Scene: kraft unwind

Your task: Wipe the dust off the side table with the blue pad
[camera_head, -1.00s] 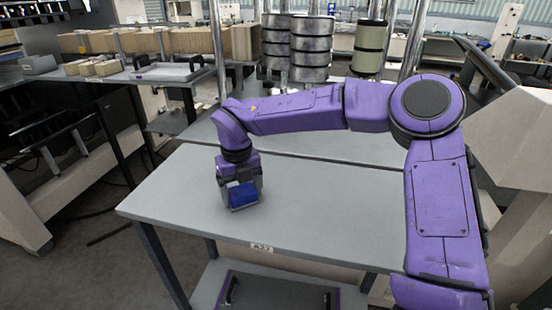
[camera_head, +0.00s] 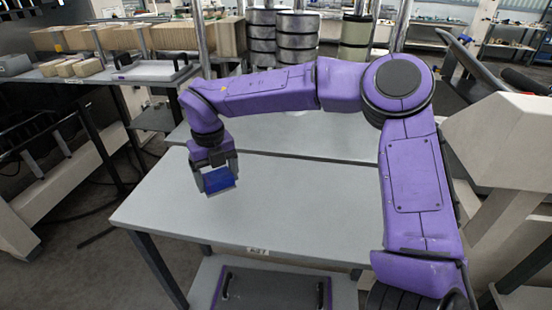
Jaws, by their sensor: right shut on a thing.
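The side table (camera_head: 290,212) has a plain grey top, and I can make out no clear dust on it. My right gripper (camera_head: 219,184) hangs over the left part of the table. It is shut on the blue pad (camera_head: 220,181), whose blue face shows between the fingers. The pad looks slightly above the tabletop; I cannot tell for sure if its lower edge touches. My right arm crosses above the table's back and right side and hides part of it. My left gripper is not in view.
A lower shelf under the table holds a dark tray (camera_head: 270,290) with handles. A second grey table (camera_head: 290,136) stands behind. Stacked metal rolls (camera_head: 297,45) stand at the back. A bench at the left holds a white tray (camera_head: 157,71) and several cardboard stacks.

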